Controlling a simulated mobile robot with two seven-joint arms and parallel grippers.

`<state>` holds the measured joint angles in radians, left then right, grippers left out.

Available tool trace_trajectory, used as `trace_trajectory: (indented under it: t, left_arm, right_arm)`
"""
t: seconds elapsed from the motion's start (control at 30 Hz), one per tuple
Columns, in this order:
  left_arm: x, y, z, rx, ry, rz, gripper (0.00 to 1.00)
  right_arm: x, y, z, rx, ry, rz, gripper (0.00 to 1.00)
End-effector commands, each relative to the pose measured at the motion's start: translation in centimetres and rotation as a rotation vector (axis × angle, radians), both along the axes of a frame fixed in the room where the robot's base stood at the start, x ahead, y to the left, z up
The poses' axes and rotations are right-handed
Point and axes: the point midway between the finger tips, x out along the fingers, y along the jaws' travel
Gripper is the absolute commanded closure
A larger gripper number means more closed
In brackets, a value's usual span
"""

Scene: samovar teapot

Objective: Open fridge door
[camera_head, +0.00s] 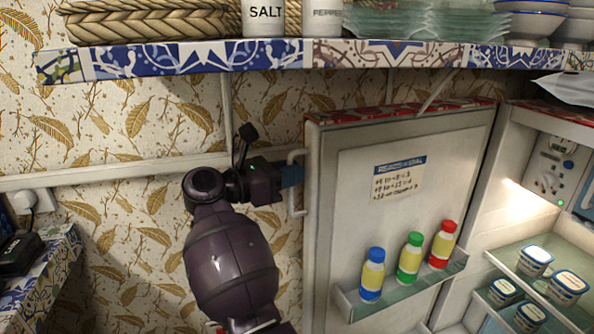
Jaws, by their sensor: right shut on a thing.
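The fridge door (340,190) stands swung wide open to the left of the fridge, with its inner side facing me. A white handle (297,208) sits at the door's left edge. My right gripper (291,176) is at this handle, on the door's outer side, and is shut on it. The blue finger part partly covers the handle's middle. The lit fridge interior (560,210) shows at the right, with small tubs (536,260) on glass shelves. My left gripper is not in view.
A door rack (405,284) holds three bottles with blue, green and red caps. A tiled shelf (200,58) with salt and pepper pots, a basket, plates and bowls runs above the door. A patterned wall with a pipe lies behind my arm.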

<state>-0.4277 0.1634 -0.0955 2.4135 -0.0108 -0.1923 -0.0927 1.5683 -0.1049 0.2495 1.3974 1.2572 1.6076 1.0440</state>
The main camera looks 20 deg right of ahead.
Motion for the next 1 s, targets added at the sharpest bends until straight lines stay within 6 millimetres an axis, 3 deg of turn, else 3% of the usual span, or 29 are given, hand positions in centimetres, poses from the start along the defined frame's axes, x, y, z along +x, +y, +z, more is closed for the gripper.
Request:
trace_trajectory:
  t: [0.43, 0.47, 0.53, 1.0]
  left_arm:
    - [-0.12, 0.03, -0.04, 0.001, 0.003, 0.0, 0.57]
    - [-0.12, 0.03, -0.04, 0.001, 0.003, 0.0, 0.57]
    - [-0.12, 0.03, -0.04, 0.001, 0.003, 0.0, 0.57]
    - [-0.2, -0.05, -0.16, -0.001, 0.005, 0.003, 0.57]
  right_arm:
    - [-0.02, 0.18, -0.08, 0.001, 0.004, 0.003, 1.0]
    - [-0.02, 0.18, -0.08, 0.001, 0.004, 0.003, 0.86]
    - [-0.02, 0.18, -0.07, 0.001, 0.004, 0.003, 0.78]
    - [-0.03, 0.14, -0.03, 0.0, 0.001, 0.002, 0.78]
